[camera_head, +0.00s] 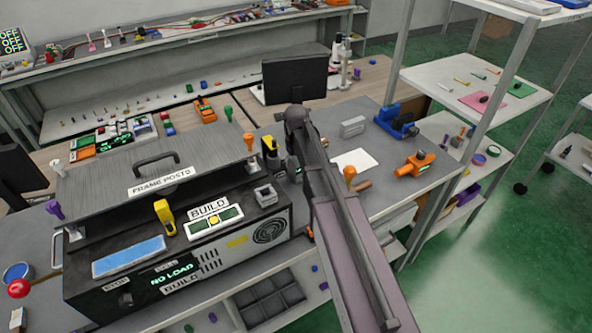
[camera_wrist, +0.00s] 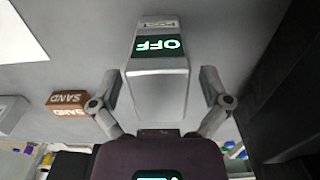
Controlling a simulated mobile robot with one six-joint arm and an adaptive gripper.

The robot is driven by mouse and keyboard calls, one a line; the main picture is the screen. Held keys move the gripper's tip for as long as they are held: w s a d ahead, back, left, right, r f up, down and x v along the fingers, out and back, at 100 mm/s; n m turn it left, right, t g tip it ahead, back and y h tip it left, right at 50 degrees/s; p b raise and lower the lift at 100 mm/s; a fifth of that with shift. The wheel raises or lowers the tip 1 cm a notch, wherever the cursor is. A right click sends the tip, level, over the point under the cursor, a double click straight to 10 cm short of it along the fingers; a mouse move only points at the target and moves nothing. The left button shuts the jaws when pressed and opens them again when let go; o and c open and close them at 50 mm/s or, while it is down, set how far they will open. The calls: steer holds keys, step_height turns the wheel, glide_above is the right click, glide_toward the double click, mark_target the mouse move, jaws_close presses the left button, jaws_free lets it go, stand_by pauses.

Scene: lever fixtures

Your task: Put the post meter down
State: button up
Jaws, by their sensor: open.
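The post meter (camera_wrist: 158,95) is a grey box-shaped device with a green OFF display, shown upside down in the wrist view. It stands on the grey bench top (camera_wrist: 90,50). My gripper (camera_wrist: 160,88) is open, with one finger on each side of the meter. Narrow gaps show between the fingers and its sides. In the head view my arm covers most of this spot, and whether the meter touches the bench all round cannot be seen.
The dark FRAME POSTS machine (camera_head: 180,240) stands close by on the left. A white sheet (camera_head: 352,161), a brown SAND block (camera_wrist: 68,104), an orange tool (camera_head: 414,164) and a blue vise-like device (camera_head: 397,120) lie to the right. A monitor (camera_head: 295,78) stands behind.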

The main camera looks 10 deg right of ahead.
stand_by(0.4)
jaws_close()
steer(key=shift+r, duration=0.1)
step_height(320, 180, up, 3)
steer(key=p, duration=0.3)
steer(key=shift+r, duration=0.15)
steer(key=s+r+p, duration=0.1)
steer(key=s+p, duration=0.1)
steer(key=s, duration=1.4)
steer(key=shift+r, duration=0.25)
steer(key=shift+d, duration=0.1)
